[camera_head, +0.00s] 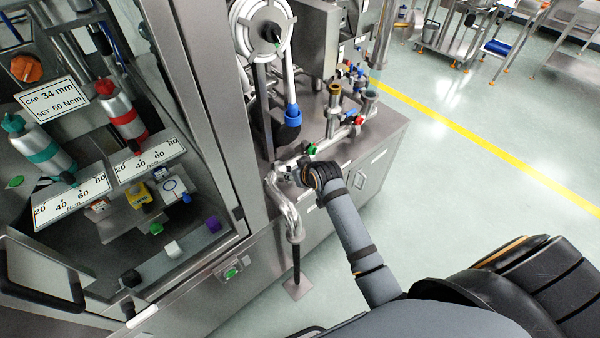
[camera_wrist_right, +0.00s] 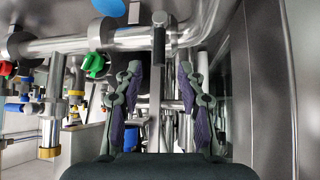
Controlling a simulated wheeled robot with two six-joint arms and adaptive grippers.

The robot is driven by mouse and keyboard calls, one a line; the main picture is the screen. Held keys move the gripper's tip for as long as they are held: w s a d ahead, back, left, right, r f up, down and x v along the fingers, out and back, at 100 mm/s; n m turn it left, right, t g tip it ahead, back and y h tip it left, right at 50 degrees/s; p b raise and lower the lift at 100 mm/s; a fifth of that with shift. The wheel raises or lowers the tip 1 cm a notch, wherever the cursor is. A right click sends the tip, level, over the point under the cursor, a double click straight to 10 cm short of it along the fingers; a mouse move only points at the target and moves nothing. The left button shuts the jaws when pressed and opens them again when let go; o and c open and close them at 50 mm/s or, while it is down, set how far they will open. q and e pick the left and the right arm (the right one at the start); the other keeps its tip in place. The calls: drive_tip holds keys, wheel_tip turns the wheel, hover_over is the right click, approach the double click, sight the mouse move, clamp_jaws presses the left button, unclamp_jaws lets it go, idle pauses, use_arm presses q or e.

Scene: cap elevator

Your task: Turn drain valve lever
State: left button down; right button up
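My right gripper (camera_wrist_right: 159,80) is open in the right wrist view, its two purple-padded fingers apart. A short upright metal bar (camera_wrist_right: 158,45) on the steel pipe (camera_wrist_right: 126,40) shows between and just beyond the fingertips. It may be the drain valve lever, but I cannot tell for sure, nor whether the fingers touch it. A green valve handle (camera_wrist_right: 95,65) hangs from the pipe left of the fingers. In the head view the right gripper (camera_head: 292,170) is at the pipework, partly hidden by its own wrist, near the green handle (camera_head: 311,149). My left gripper is not in view.
A steel cabinet (camera_head: 375,150) carries pipes, with a red handle (camera_head: 358,120) behind. A curved steel pipe (camera_head: 284,205) runs down beside the gripper. Open floor (camera_head: 470,190) lies right.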

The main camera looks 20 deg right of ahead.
drive_tip(key=v, duration=0.5)
drive_tip(key=shift+s+r, duration=0.25)
